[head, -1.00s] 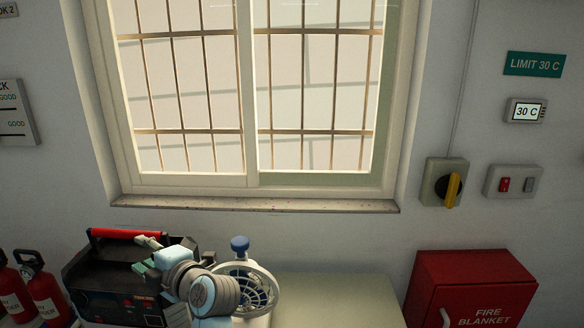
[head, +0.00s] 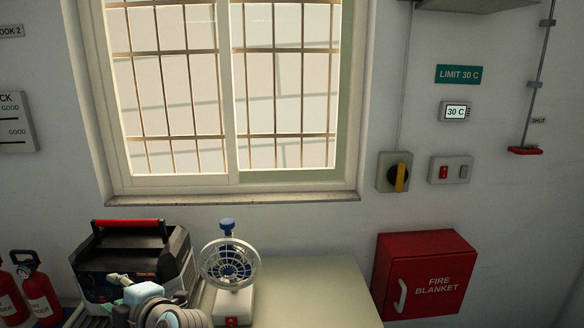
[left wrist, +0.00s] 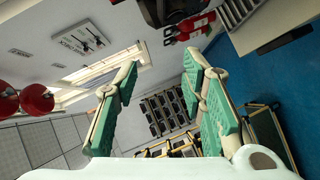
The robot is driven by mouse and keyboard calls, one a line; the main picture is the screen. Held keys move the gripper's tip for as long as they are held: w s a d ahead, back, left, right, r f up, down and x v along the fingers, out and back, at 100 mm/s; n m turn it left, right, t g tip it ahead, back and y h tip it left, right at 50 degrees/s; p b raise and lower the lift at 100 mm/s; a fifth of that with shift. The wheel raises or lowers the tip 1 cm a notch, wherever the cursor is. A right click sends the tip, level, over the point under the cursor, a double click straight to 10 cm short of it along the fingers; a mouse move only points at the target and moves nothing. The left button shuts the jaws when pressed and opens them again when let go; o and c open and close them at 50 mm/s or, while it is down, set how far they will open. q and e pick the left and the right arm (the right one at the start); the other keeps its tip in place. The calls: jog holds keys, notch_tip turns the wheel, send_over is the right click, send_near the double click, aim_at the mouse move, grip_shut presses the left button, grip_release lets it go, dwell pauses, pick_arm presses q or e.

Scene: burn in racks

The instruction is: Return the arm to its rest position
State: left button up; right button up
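My left gripper (head: 118,295) is at the lower left of the head view, in front of the black case, and partly cut off by my own wrist and the bottom edge. In the left wrist view its two green-padded fingers (left wrist: 160,75) are spread wide with nothing between them. My right gripper is in neither view.
A black case (head: 130,265) with a red handle and red extinguishers (head: 38,295) stand at left. The tabletop (head: 310,285) right of the fan is clear. A red fire blanket box (head: 425,275) and a yellow-handled switch (head: 398,174) are on the wall.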

pick_arm(q)
jog(key=s+d+f+m+g+h, duration=0.1)
jog(key=s+f+m+h, duration=0.2)
jog(key=s+f+m, duration=0.45)
jog(key=s+f+m+h, duration=0.3)
jog(key=f+m, duration=0.2)
jog(key=f, duration=0.5)
jog(key=s+d+f+m+g+h, duration=0.25)
jog(key=s+d+f+m, duration=0.2)
jog(key=s+m, duration=0.4)
jog(key=s+d+f+m+g+h, duration=0.1)
jog(key=s+d+f+m+h, duration=0.4)
jog(key=s, duration=0.6)
notch_tip(320, 180, down, 18)
jog(key=a+g+y, duration=0.1)
jog(key=a+y, duration=0.1)
jog(key=s+f+g, duration=0.1)
jog(key=s+f, duration=1.2)
jog(key=s, duration=0.1)
jog(key=shift+s+a+h, duration=0.35)
jog(key=shift+a, duration=0.1)
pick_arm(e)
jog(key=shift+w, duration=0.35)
